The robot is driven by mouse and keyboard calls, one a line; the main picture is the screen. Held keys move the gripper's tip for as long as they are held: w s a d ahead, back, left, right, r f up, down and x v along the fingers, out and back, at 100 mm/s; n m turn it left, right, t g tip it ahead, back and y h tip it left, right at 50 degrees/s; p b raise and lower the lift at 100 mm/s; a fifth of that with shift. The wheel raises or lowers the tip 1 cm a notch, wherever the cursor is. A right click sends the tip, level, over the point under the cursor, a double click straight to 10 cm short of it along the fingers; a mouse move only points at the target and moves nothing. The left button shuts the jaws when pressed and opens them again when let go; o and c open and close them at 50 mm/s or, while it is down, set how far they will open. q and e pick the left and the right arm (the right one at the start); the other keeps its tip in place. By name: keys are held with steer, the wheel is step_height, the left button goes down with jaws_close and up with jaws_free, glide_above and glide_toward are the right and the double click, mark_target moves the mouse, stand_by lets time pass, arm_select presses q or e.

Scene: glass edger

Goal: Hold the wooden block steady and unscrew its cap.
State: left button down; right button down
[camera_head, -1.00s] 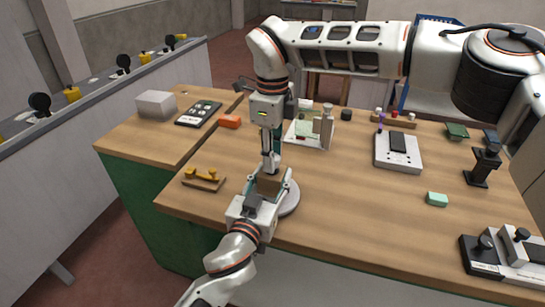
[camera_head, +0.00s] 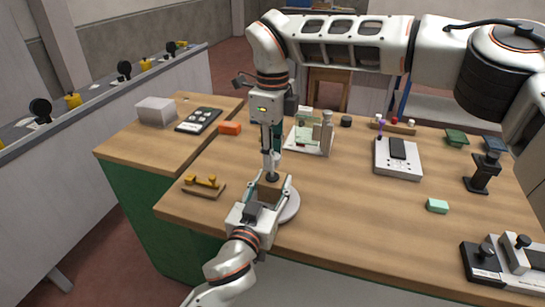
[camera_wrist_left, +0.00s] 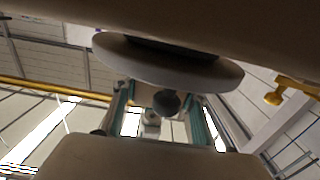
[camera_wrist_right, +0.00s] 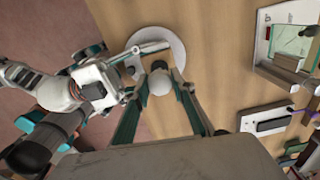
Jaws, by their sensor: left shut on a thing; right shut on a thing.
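The wooden block (camera_head: 271,191) is near the front edge of the bench, above a pale round disc (camera_head: 290,206). My left gripper (camera_head: 268,190) is shut on its sides. A dark round stud (camera_head: 271,177) stands on the block's top. My right gripper (camera_head: 274,155) points down above the block, shut on a small whitish round cap (camera_wrist_right: 160,82). In the head view the cap (camera_head: 276,160) is mostly hidden between the fingers and appears clear of the stud. In the right wrist view the dark stud (camera_wrist_right: 160,65) shows just beyond the cap.
A wooden piece with yellow knobs (camera_head: 203,186) lies left of the block. An orange block (camera_head: 230,128) and a glass fixture with a grey bottle (camera_head: 310,137) stand behind. A white device (camera_head: 398,158) and a green block (camera_head: 437,206) are to the right. The bench between is clear.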

step_height(320, 180, up, 3)
steer(key=shift+r, duration=0.15)
arm_select(q)
steer(key=c, duration=1.1)
jaws_free()
